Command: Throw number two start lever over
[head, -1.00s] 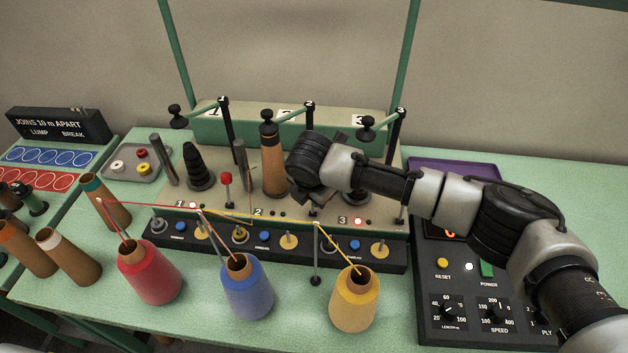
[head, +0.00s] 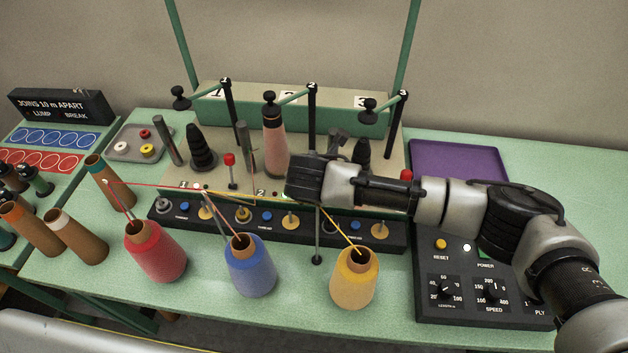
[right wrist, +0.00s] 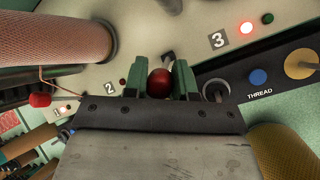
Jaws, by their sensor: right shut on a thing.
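My right gripper (head: 292,184) is low at station two, in front of the pink-wound package (head: 275,148). In the right wrist view its green fingers (right wrist: 160,80) are shut on the dark red knob of the number two start lever (right wrist: 160,84). The gripper hides this lever in the head view. The label 2 (right wrist: 109,88) is beside the fingers. A green glow (head: 286,196) shows at station two beside the gripper. My left gripper is not in view.
Other red-knobbed levers stand at station one (head: 230,159) and station three (head: 406,175). Red (head: 155,252), blue (head: 250,265) and yellow (head: 355,278) cones stand in front, with threads running up. A purple tray (head: 455,160) lies right, behind the control box (head: 470,290).

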